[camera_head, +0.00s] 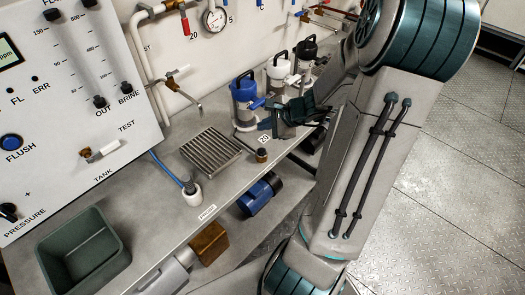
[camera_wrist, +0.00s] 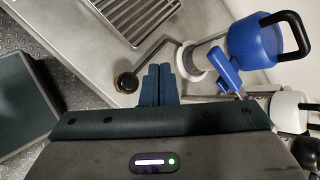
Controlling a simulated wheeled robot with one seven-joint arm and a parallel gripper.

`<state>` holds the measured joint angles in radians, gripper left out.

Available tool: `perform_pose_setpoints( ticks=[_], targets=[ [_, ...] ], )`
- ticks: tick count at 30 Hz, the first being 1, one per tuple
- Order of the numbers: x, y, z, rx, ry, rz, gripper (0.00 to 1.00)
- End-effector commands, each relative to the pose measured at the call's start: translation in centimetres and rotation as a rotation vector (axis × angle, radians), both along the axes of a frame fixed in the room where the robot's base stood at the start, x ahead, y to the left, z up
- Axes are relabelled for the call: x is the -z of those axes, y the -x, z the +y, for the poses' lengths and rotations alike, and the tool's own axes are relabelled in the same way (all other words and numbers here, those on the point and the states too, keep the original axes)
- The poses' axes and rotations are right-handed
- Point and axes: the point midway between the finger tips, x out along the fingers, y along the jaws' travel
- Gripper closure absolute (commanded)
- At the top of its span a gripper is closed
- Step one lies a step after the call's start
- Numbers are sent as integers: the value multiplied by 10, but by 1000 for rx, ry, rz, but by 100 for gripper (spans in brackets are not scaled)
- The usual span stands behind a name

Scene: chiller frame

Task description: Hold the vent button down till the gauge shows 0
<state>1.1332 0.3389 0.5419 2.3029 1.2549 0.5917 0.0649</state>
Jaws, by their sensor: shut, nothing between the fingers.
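My gripper (camera_head: 266,124) is shut and empty beside the blue-topped filter housing (camera_head: 244,98); its closed fingertips show in the wrist view (camera_wrist: 160,70). The blue housing cap (camera_wrist: 254,52), with a black handle and a blue lever, is right of the fingertips there. A small round dark knob with a tan rim (camera_head: 262,155) sits at the bench edge by a "20" label; in the wrist view it (camera_wrist: 127,83) is just left of the fingertips, apart from them. I cannot tell whether it is the vent button. A round gauge (camera_head: 214,18) is on the back wall; its reading is too small to tell.
A slotted drain grate (camera_head: 211,149) lies in the bench left of my gripper. White-topped (camera_head: 278,72) and black-topped (camera_head: 307,50) housings stand behind the blue one. A green-grey bin (camera_head: 83,255) is at front left. A wall tap (camera_head: 180,82) juts out above the bench.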

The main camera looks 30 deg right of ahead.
Motion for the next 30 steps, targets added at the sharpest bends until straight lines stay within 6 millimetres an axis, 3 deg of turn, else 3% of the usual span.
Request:
perform_pose_setpoints(
  ticks=[15,30],
  targets=[
    [71,0,0,-1,1,0,100],
    [80,0,1,-2,0,0,100]
  ],
)
